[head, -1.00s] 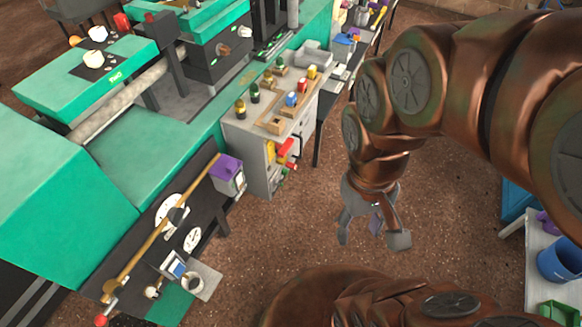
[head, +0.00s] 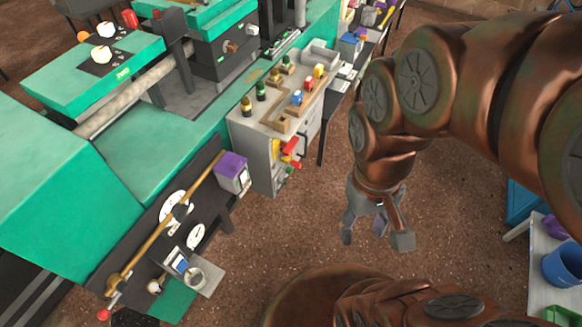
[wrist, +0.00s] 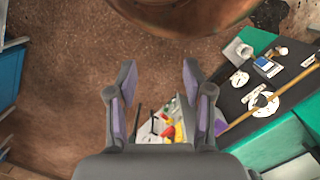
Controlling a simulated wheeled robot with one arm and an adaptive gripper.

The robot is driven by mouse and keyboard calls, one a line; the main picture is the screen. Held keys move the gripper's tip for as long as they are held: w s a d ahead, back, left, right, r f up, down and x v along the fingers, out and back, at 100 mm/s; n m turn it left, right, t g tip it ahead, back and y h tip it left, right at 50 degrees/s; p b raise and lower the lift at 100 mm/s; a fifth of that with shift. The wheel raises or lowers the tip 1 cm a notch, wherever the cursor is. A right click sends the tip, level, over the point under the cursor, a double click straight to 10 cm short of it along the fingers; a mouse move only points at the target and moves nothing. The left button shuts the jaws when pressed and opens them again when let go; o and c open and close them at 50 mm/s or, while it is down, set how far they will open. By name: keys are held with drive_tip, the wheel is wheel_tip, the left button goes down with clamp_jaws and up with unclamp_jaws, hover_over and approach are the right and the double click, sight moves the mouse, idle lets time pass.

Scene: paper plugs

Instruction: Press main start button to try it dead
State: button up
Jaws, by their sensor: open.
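My gripper (head: 376,238) hangs open and empty over the brown floor, right of the machine; in the wrist view its two fingers (wrist: 158,80) are spread apart. The long green machine (head: 150,155) fills the left of the head view. Its upper panel carries white knobs (head: 102,54), an orange round part (head: 83,36) and a red part (head: 130,18). I cannot tell which part is the main start button.
A grey cabinet (head: 253,150) with small coloured pieces on top stands beside the machine. A purple-topped box (head: 231,172) sits at the machine's front edge. A white table with a blue bucket (head: 562,266) is at the right. Open floor (head: 290,230) lies between.

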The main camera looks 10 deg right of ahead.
drive_tip(key=shift+c, duration=0.4)
clamp_jaws()
idle(1.1)
